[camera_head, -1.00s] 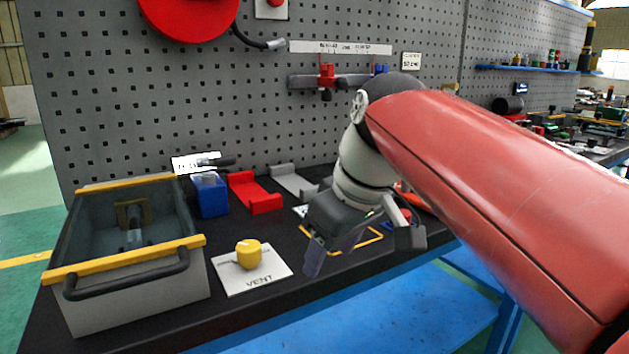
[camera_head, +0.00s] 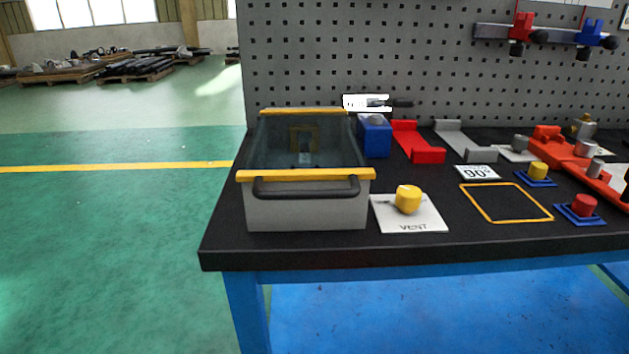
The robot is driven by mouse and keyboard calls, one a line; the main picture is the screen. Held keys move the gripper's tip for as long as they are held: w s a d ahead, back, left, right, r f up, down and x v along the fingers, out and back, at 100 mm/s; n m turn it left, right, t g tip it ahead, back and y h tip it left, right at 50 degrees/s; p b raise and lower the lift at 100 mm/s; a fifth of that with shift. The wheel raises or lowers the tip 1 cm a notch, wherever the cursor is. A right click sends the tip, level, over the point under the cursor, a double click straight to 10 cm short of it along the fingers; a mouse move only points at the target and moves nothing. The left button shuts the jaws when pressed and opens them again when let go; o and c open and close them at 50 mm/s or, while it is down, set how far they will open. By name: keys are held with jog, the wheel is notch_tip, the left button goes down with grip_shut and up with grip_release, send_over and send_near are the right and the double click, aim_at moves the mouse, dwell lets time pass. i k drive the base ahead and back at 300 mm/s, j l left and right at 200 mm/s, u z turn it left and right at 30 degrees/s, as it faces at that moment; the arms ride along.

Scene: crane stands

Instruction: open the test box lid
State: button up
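The test box (camera_head: 305,214) stands at the left end of the black bench top, grey with yellow edge strips. Its dark see-through lid (camera_head: 270,145) lies flat over the top and looks shut. A black bar handle (camera_head: 306,188) runs along the front, just under the front yellow strip. Through the lid a yellowish fixture shows dimly inside. My gripper is not in the head view now, so its state and place are hidden.
A yellow knob (camera_head: 408,199) on a white VENT plate (camera_head: 408,221) sits right of the box. A blue bin (camera_head: 374,138), red cradle (camera_head: 418,143) and grey cradle (camera_head: 464,141) stand behind. The yellow outlined square (camera_head: 505,219) is empty. Open green floor (camera_head: 110,240) lies left.

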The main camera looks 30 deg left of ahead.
aim_at(258, 177)
jog(key=k+u, duration=0.2)
jog(key=u, duration=1.25)
